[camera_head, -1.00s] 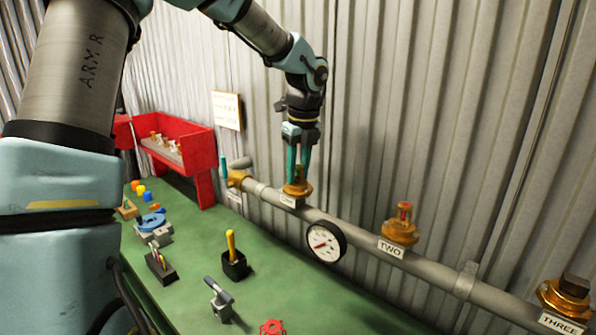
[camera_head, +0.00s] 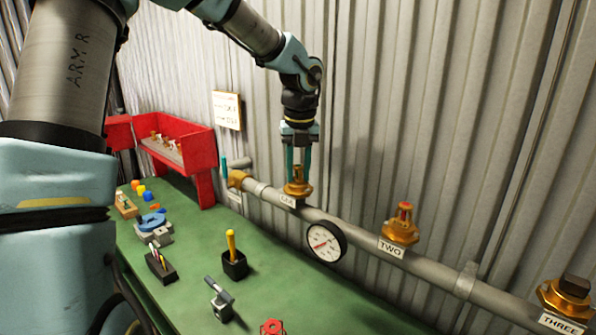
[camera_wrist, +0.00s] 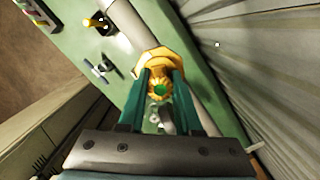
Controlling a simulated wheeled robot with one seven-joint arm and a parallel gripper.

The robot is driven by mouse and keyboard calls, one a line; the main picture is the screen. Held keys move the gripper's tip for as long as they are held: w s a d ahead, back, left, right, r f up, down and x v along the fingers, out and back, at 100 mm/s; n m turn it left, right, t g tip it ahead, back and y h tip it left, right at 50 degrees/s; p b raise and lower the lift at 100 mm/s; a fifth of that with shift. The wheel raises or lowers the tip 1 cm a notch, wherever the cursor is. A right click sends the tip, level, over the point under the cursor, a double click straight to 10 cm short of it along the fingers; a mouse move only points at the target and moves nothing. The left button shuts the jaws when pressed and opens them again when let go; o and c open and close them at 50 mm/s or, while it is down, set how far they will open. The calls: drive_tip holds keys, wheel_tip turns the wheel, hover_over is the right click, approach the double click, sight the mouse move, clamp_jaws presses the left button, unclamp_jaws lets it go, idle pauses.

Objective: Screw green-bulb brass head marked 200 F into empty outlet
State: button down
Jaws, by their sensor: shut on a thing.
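My gripper (camera_head: 298,172) points straight down over the leftmost outlet (camera_head: 299,192) on the grey pipe (camera_head: 345,232). Its teal fingers are shut on a brass head (camera_head: 297,177). In the wrist view my gripper (camera_wrist: 161,88) has one finger on each side of the brass head (camera_wrist: 159,78), and a green bulb (camera_wrist: 160,89) shows at its centre. The head stands upright at the brass outlet fitting (camera_wrist: 150,63). I cannot tell how deep its thread sits. The 200 F mark cannot be read. The label under this outlet is blurred.
Outlet TWO (camera_head: 401,225) holds a brass head with a red bulb. Outlet THREE (camera_head: 568,297) has a dark plug. A pressure gauge (camera_head: 326,242) hangs on the pipe. A red rack (camera_head: 181,146) with heads and several tools stand on the green bench (camera_head: 290,290). Corrugated wall is close behind.

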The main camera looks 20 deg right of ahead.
drive_tip(key=shift+d, duration=0.15)
drive_tip(key=m, duration=0.3)
drive_tip(key=shift+s+m+h, duration=0.1)
drive_tip(key=shift+m+h, duration=0.2)
drive_tip(key=shift+m, duration=1.1)
drive_tip(key=shift+m, duration=0.6)
drive_tip(key=c, duration=1)
unclamp_jaws()
drive_tip(key=shift+m+g, duration=0.3)
drive_tip(key=shift+m, duration=0.1)
drive_tip(key=shift+c, duration=0.2)
drive_tip(key=o, duration=0.5)
drive_tip(key=shift+r, duration=0.1)
